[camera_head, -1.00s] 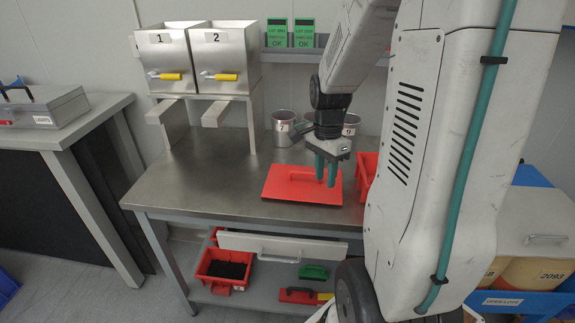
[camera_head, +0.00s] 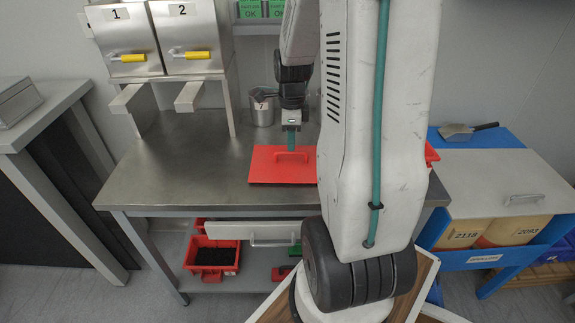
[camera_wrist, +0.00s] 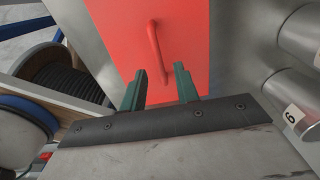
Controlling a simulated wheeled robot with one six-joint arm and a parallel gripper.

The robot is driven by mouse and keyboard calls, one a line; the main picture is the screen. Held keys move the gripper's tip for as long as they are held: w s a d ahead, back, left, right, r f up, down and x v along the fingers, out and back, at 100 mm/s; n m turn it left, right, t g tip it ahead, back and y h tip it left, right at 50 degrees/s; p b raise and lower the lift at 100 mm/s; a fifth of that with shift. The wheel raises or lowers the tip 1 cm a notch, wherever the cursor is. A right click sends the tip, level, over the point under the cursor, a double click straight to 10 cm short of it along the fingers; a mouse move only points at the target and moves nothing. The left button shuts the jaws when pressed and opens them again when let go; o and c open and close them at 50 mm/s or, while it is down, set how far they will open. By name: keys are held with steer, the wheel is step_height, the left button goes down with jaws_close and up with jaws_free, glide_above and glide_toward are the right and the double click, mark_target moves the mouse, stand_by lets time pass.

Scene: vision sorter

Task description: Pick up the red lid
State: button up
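The red lid (camera_head: 267,167) is a flat red plate with a raised red handle (camera_head: 291,156), lying on the steel workbench (camera_head: 190,175). In the wrist view the lid (camera_wrist: 190,45) fills the upper middle, its handle (camera_wrist: 157,52) standing just beyond my fingertips. My gripper (camera_head: 291,146) is at the lid's handle in the head view, its fingers seen edge-on. The lid's right end is hidden behind my arm.
Two numbered steel dispensers (camera_head: 159,40) stand at the back left. A metal cup marked 7 (camera_head: 262,109) stands behind the lid. A half-open drawer (camera_head: 225,231) sticks out below the bench front. Bare bench lies left of the lid.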

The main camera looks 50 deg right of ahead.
mark_target(291, 153)
step_height(291, 153, down, 6)
steer(key=shift+a+r, duration=0.1)
jaws_close()
stand_by(0.4)
